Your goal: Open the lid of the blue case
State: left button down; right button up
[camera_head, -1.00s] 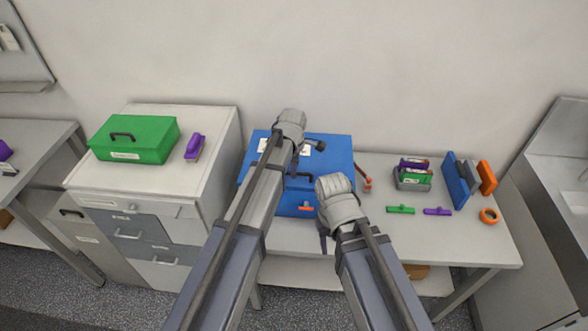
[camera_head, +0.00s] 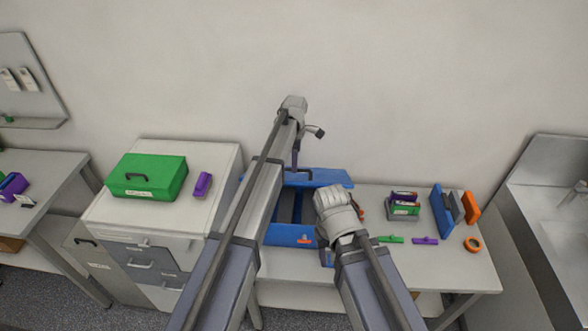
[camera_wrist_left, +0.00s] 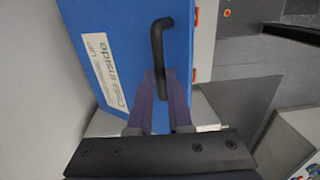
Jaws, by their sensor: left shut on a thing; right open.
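The blue case (camera_head: 290,235) stands on the bench with its lid (camera_head: 325,179) swung up and back; its dark inside shows between lid and front. My left gripper (camera_head: 295,165) is at the black handle on the lid. In the left wrist view the fingers (camera_wrist_left: 162,100) are shut on the handle (camera_wrist_left: 161,45), with the blue lid (camera_wrist_left: 115,40) and its white label behind. My right gripper (camera_head: 323,238) is open and empty at the case's front right; my wrist hides most of it. My arms hide parts of the case.
A green case (camera_head: 147,177) and a purple object (camera_head: 202,185) sit on the left cabinet (camera_head: 120,215). Right of the blue case are a small grey box (camera_head: 403,210), green and purple pieces, upright panels (camera_head: 441,210) and an orange ring (camera_head: 473,244). The wall is close behind.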

pick_arm(q)
jog(key=shift+w+r, duration=0.35)
jog(key=shift+w, duration=0.45)
jog(key=c, duration=1.2)
grip_release()
jog(key=shift+f, duration=0.1)
jog(key=shift+o, duration=0.8)
jog(key=shift+w+f, duration=0.1)
jog(key=shift+w, duration=0.15)
jog(key=shift+o, duration=1)
jog(key=shift+s, duration=0.15)
jog(key=shift+s, duration=0.1)
